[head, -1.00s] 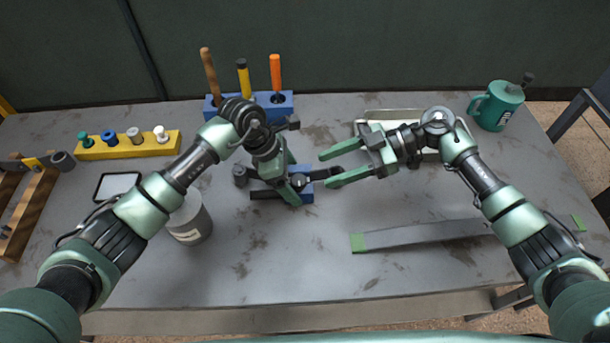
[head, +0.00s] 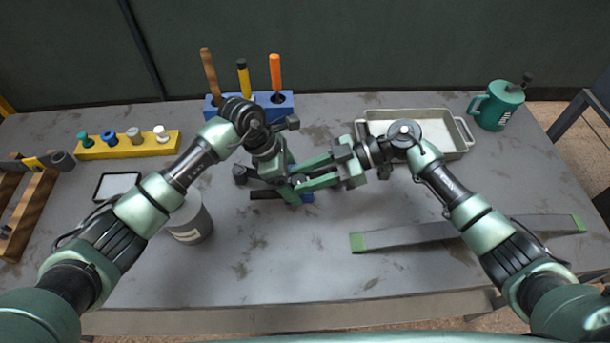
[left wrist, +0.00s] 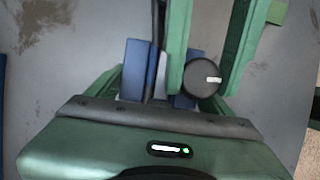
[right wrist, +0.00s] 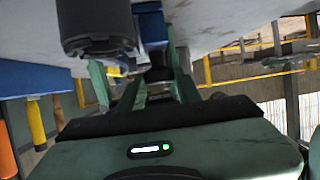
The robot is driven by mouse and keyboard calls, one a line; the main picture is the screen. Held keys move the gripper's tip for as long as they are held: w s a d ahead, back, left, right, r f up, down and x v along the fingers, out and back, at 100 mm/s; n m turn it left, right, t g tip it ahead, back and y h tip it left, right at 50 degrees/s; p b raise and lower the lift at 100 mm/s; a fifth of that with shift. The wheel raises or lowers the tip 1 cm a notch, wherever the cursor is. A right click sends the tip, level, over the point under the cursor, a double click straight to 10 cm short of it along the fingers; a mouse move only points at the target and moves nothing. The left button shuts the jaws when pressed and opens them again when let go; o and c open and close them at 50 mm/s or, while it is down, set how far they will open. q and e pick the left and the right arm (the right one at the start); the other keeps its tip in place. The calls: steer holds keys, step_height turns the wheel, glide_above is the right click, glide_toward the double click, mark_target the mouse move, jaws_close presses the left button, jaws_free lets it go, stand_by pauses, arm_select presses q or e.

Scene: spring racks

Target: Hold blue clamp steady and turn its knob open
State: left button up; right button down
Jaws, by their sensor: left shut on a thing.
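The blue clamp (head: 308,197) lies near the middle of the table, mostly hidden in the head view by my grippers. Its blue body (left wrist: 133,68) shows in the left wrist view, with a round black knob (left wrist: 203,78) bearing a white mark. My left gripper (head: 291,188) is shut on the clamp from above. My right gripper (head: 303,175) reaches in from the right. In the left wrist view its two green fingers lie on either side of the knob, with a gap on the right finger's side. Whether the other finger touches the knob is unclear.
A grey can (head: 189,222) stands left of the clamp. Behind it is a blue rack (head: 285,104) with several tools. A pale tray (head: 455,150) and green mug (head: 495,106) are at back right. A grey bar with green ends (head: 430,235) lies at front right.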

steer(key=shift+w+n+g, duration=0.15)
steer(key=shift+n+g, duration=0.15)
steer(key=n+g, duration=0.2)
steer(key=shift+w+a+g+h, duration=0.1)
steer(key=shift+w+g+h, duration=0.1)
steer(key=shift+g+h, duration=0.2)
steer(key=shift+w+a+f+n+g+h, duration=0.1)
steer(key=shift+n+g+h, duration=0.6)
steer(key=shift+n+g, duration=0.7)
steer(key=shift+n, duration=0.3)
steer(key=c, duration=1)
jaws_free()
